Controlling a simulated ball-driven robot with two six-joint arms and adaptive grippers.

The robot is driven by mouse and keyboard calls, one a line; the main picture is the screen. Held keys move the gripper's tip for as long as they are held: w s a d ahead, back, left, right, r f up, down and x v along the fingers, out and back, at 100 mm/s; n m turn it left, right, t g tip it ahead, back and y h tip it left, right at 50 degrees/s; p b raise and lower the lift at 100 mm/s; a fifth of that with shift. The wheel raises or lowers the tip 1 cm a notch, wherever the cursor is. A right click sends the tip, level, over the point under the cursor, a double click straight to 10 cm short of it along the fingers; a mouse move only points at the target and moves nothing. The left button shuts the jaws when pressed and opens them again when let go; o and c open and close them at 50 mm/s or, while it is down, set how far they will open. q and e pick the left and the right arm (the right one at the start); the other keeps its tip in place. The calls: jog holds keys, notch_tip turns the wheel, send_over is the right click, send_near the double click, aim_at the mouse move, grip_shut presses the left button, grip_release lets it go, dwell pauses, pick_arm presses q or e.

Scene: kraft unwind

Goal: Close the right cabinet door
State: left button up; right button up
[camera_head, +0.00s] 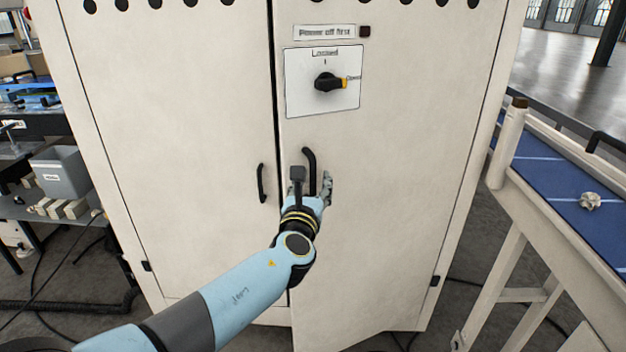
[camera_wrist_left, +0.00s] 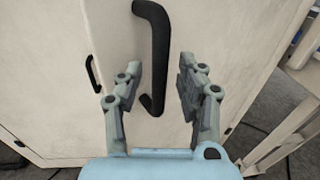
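The right cabinet door (camera_head: 400,190) is cream-coloured and stands ajar. Its lower free edge juts forward of the cabinet base. Its black bar handle (camera_head: 310,158) is on the door's left side; the handle also shows in the left wrist view (camera_wrist_left: 155,40). My left gripper (camera_head: 312,184) is at the lower part of this handle. In the left wrist view, its two fingers (camera_wrist_left: 157,85) are spread apart, with the handle's lower end in the gap between them. I cannot tell whether either finger touches it. My right gripper is not in view.
The left cabinet door (camera_head: 170,130) looks shut and has its own black handle (camera_head: 261,183). A rotary switch (camera_head: 328,82) sits high on the right door. A blue-topped conveyor (camera_head: 560,190) stands close on the right. A cluttered bench (camera_head: 45,215) is at the left.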

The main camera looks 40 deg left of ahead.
pick_arm(q)
jog(key=shift+w+a, duration=0.25)
jog(key=shift+w, duration=0.2)
jog(key=shift+c, duration=0.3)
grip_shut()
